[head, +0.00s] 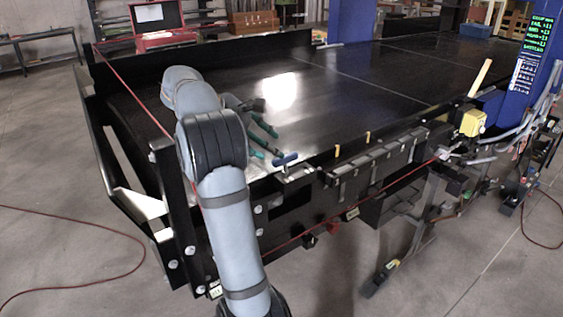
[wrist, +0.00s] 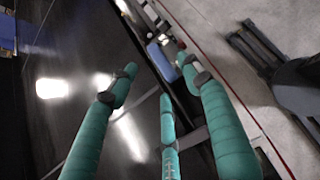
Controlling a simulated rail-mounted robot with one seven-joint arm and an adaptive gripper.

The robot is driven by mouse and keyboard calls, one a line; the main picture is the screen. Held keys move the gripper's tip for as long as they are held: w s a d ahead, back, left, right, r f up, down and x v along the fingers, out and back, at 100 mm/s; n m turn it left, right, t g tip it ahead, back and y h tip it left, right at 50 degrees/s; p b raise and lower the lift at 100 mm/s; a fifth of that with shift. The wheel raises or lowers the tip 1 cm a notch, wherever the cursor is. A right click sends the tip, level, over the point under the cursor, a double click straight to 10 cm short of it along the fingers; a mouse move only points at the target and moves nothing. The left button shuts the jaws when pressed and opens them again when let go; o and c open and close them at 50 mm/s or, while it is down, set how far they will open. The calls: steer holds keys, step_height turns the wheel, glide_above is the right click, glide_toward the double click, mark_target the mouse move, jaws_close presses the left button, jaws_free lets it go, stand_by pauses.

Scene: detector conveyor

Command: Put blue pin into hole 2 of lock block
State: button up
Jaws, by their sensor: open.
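The blue pin (head: 285,159) shows a T-shaped blue top and stands at the near edge of the conveyor, on or in a small grey metal block (head: 300,173). This may be the lock block; its holes are too small to make out. In the wrist view the blue pin (wrist: 158,58) lies beyond the fingertips. My gripper (head: 268,143) has teal fingers and is open and empty, above the conveyor bed to the left of the pin, apart from it. In the wrist view my gripper (wrist: 160,80) shows three spread fingers with nothing between them.
The dark conveyor bed (head: 350,100) is largely clear. A red cable (head: 300,240) runs along the near side. Grey brackets (head: 375,165) line the near rail to the right. A red case (head: 165,38) stands open behind. A blue post (head: 530,60) rises at right.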

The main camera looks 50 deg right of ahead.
mark_target(276, 158)
steer(key=x, duration=0.2)
steer(key=shift+w+d+f, duration=0.1)
steer(key=shift+d+f, duration=0.05)
steer(key=shift+f, duration=0.25)
steer(key=shift+x, duration=0.9)
steer(key=x, duration=0.4)
steer(key=shift+f, duration=0.15)
steer(key=shift+c, duration=0.3)
steer(key=shift+c, duration=0.6)
jaws_close()
